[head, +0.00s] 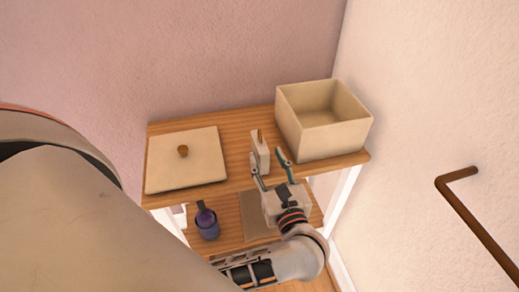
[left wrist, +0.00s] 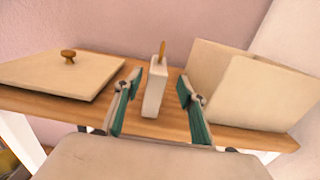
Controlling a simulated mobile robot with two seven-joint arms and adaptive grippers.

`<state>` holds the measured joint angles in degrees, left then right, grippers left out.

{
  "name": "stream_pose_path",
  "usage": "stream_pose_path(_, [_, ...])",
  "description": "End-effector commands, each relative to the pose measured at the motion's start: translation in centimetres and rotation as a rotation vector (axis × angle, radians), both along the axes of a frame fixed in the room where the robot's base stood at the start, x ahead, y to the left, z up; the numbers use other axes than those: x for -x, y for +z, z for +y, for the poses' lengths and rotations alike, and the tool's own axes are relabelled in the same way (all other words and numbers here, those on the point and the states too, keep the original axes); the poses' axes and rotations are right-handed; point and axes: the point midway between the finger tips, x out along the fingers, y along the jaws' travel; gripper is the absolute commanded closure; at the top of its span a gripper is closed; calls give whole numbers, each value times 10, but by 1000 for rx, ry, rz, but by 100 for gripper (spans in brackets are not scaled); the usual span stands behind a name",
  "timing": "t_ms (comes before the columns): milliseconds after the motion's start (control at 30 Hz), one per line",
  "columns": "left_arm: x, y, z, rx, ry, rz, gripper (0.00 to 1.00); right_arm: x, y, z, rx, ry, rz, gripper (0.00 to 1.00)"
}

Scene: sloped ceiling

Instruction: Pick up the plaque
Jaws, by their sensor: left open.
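A small, thin white upright block with a wooden peg on top, which seems to be the plaque (head: 259,149), stands on the wooden table beside the open box. It also shows in the left wrist view (left wrist: 154,94). My left gripper (head: 267,163) is open, its green-padded fingers pointing at the block. In the left wrist view the block stands between the two fingers (left wrist: 159,84), with a gap on each side. My right gripper is not in view.
An open cream box (head: 325,138) stands right of the block, close to the right finger. A square cream lid (head: 186,164) with a wooden knob lies on the left. A lower shelf holds a dark blue cup (head: 207,225) and a flat brown board (head: 256,215). Walls rise behind and right.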

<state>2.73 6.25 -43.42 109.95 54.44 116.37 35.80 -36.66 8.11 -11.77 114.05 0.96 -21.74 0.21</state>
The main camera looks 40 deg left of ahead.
Motion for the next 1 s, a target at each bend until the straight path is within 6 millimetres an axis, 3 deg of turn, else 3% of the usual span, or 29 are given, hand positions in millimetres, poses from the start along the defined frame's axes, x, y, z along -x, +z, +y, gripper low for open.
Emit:
stream_pose_path(400, [-29, 4, 43, -5, 0, 0, 60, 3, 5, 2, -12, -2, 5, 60])
stream_pose_path(733, [-33, 2, 48, -3, 0, 2, 60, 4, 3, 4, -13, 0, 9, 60])
stream_pose_path(900, [-33, 2, 48, -3, 0, 2, 100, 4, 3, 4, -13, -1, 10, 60])
stream_pose_path(1000, [-34, 3, 48, -4, 0, -1, 100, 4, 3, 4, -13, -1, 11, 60])
